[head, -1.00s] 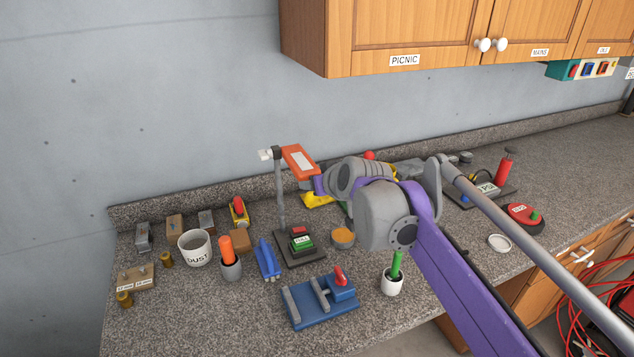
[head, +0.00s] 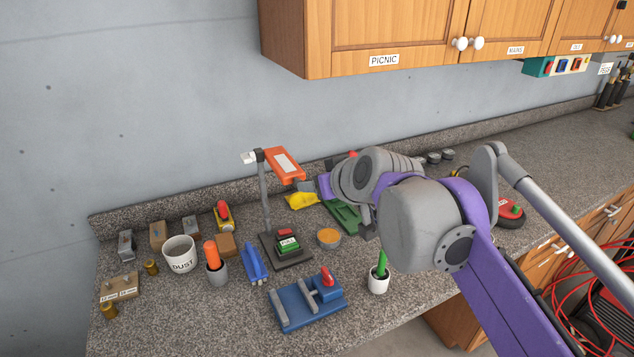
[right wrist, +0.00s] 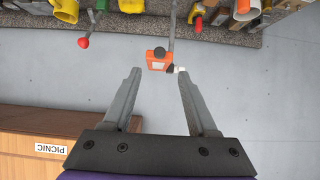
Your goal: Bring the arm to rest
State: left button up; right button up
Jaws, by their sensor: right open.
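My right arm (head: 490,265), purple and grey, reaches in from the right over the counter in the head view. Its wrist points away from the camera, and the fingers are hidden there. In the right wrist view my right gripper (right wrist: 158,76) is open, with nothing between its two grey fingers. Beyond the fingertips is the orange head (right wrist: 159,60) of a stand, seen upside down. The same orange head (head: 285,164) tops a grey post left of my wrist in the head view. I cannot tell the exact gap to it. My left gripper is not in view.
The granite counter (head: 200,325) holds a blue fixture (head: 307,302), a white pot (head: 378,284) with a green handle, a DUST cup (head: 181,254) and several small tools. Wooden cabinets (head: 390,30) hang above. Red cable (head: 600,290) lies at right.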

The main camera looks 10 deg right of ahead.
jog(key=shift+f, duration=0.1)
jog(key=s+d+f+m+g+h, duration=0.1)
jog(key=s+d+f+g, duration=0.1)
jog(key=s+f, duration=1)
jog(key=s+d+f+m+g+h, duration=0.1)
jog(key=s+d+f+g, duration=0.2)
jog(key=s+f, duration=1)
notch_tip(320, 180, down, 6)
jog(key=shift+s+m+g+h, duration=0.15)
jog(key=shift+m+g+h, duration=0.15)
dwell(0.7)
